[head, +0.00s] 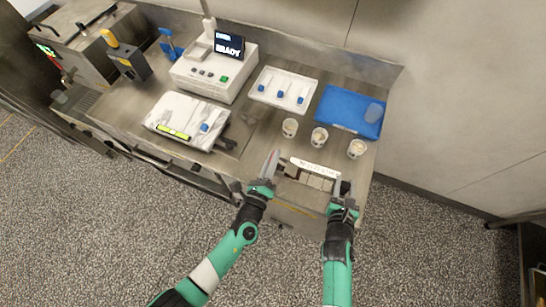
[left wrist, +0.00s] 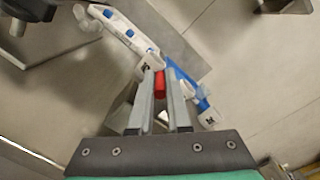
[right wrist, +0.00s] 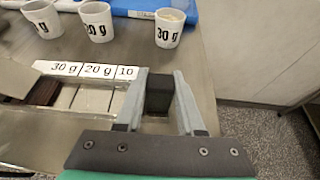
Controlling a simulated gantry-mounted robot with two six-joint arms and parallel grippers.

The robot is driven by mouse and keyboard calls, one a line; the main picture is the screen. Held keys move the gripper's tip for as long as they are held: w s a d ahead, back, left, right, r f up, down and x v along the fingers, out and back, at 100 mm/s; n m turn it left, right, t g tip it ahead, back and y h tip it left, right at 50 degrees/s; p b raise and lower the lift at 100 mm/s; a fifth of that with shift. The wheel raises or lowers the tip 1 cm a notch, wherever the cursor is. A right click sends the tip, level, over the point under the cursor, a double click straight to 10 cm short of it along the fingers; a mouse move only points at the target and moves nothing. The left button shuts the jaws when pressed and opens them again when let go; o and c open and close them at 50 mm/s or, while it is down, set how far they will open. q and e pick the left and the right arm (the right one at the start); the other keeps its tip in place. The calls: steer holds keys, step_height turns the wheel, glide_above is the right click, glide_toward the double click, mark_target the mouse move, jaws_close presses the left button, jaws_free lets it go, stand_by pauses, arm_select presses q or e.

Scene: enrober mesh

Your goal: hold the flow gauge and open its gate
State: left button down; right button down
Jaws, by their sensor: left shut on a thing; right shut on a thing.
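My left gripper (head: 270,163) is at the bench's front edge, left of the labelled holder. In the left wrist view it is shut on a red piece (left wrist: 160,84). My right gripper (head: 341,187) is at the holder's right end. In the right wrist view it is shut on a black block (right wrist: 159,92). The holder (head: 316,167) has a white strip (right wrist: 85,70) reading "30 g", "20 g" and "10". I cannot tell which part is the flow gauge or its gate.
Three cups (head: 289,128) stand behind the holder. Further back are a white tray (head: 262,98) with blue-ended tools, a blue tray (head: 330,104) and a white machine (head: 213,72) with a screen. A white board (head: 165,112) lies to the left.

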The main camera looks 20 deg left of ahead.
arm_select(q)
steer(key=c, duration=0.9)
jaws_free()
steer(key=shift+o, duration=0.2)
steer(key=m, duration=0.1)
steer(key=d+r+m, duration=0.1)
steer(key=m, duration=0.3)
steer(key=d+r+m, duration=0.1)
steer(key=shift+d+m, duration=0.1)
steer(key=shift+m, duration=0.3)
steer(key=s, duration=1.2)
steer(key=w+a+r+t+y, duration=0.1)
steer(key=w+a+r+t, duration=0.1)
steer(key=w+r, duration=0.8)
steer(key=w+a+r+t+y, duration=0.2)
steer(key=w+r, duration=0.7)
steer(key=r, duration=0.9)
steer(key=shift+w+a+t+y, duration=0.3)
steer(key=shift+w+a+t, duration=0.1)
steer(key=shift+t, duration=0.2)
